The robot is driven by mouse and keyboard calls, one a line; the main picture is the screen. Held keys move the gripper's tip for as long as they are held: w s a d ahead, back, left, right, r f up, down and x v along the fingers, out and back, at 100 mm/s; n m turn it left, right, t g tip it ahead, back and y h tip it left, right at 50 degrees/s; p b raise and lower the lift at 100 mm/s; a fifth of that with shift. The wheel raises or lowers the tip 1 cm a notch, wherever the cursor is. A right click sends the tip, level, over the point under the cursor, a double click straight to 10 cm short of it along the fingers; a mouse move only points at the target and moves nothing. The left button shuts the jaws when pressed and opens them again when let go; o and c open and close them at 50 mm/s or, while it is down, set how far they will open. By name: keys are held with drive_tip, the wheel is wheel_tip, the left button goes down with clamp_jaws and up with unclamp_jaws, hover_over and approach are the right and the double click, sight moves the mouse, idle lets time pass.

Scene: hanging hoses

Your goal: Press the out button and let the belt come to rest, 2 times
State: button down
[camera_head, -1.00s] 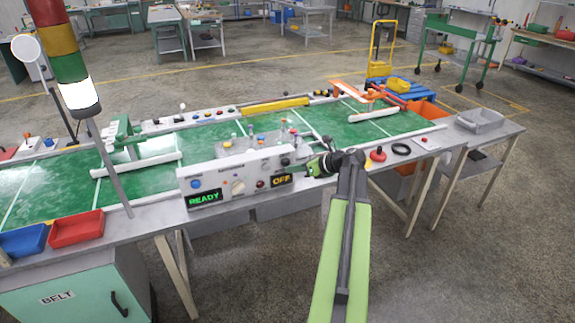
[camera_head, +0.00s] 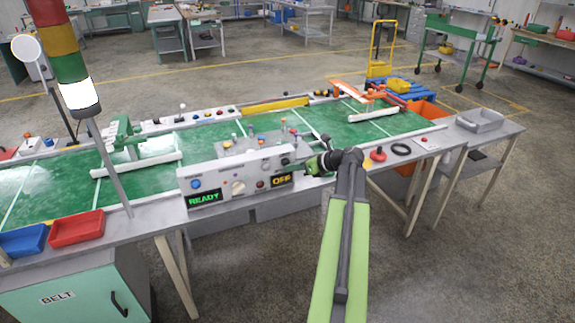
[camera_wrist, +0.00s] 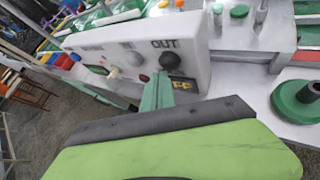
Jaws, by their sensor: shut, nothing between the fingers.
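A light grey control panel (camera_head: 218,183) stands at the front edge of the green belt (camera_head: 45,183). Its display reads READY (camera_head: 204,198) and a second one reads OFF (camera_head: 282,180). In the wrist view, the out button (camera_wrist: 171,61) is a dark round knob under the word OUT. My gripper (camera_head: 311,167) is shut and empty at the panel's right end. In the wrist view its green fingers (camera_wrist: 158,90) point at the panel face just below and left of the out button. I cannot tell whether they touch it.
A red mushroom button (camera_head: 378,154) and a black ring (camera_head: 401,149) lie right of my gripper. A fixture plate with coloured pegs (camera_head: 245,143) is behind the panel. Red (camera_head: 77,228) and blue (camera_head: 22,240) trays sit at left, beside a signal tower (camera_head: 70,65) lit white.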

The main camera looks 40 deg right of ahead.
drive_tip(key=shift+w+d, duration=0.2)
drive_tip(key=shift+w, duration=0.3)
idle(0.5)
drive_tip(key=shift+s, duration=0.15)
drive_tip(key=shift+s+a, duration=0.35)
drive_tip(key=shift+s, duration=0.4)
drive_tip(key=s, duration=0.1)
drive_tip(key=s+a, duration=0.1)
drive_tip(key=s, duration=0.1)
drive_tip(key=s+a, duration=0.1)
drive_tip(key=shift+s, duration=0.3)
idle(2.0)
